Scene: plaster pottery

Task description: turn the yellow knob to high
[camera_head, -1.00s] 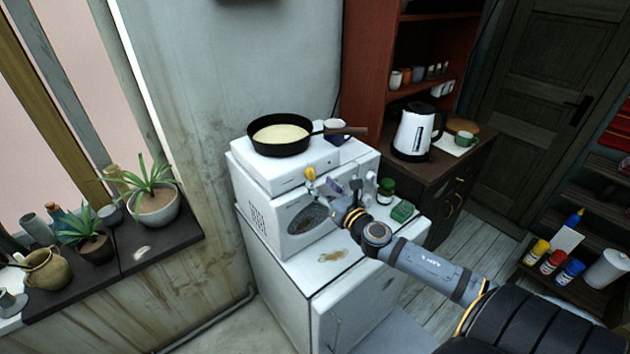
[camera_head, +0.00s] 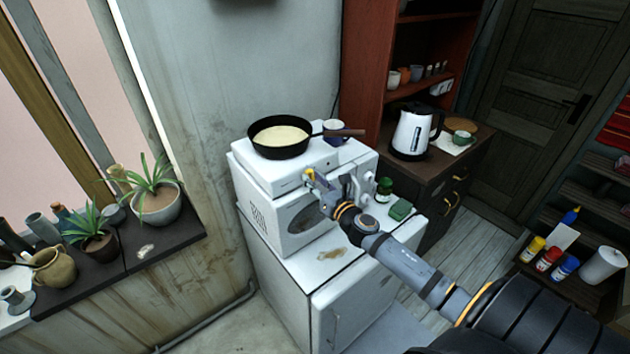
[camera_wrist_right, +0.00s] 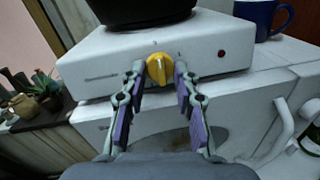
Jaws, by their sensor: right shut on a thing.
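The yellow knob (camera_wrist_right: 159,69) is on the front face of a white hot plate (camera_wrist_right: 103,68); its raised grip looks about upright in the right wrist view. The knob also shows in the head view (camera_head: 309,174), partly covered by my gripper. My right gripper (camera_wrist_right: 158,72) has one fingertip on each side of the knob and is shut on it. In the head view my right gripper (camera_head: 314,178) reaches the hot plate's front from the lower right. A black frying pan (camera_head: 279,137) with pale contents sits on the hot plate. My left gripper is out of view.
The hot plate stands on a white microwave (camera_head: 268,222), which stands on a white fridge (camera_head: 290,280). A dark blue mug (camera_wrist_right: 262,17) is behind at the right. A green jar (camera_head: 384,187) and a green sponge (camera_head: 400,210) sit right of the microwave.

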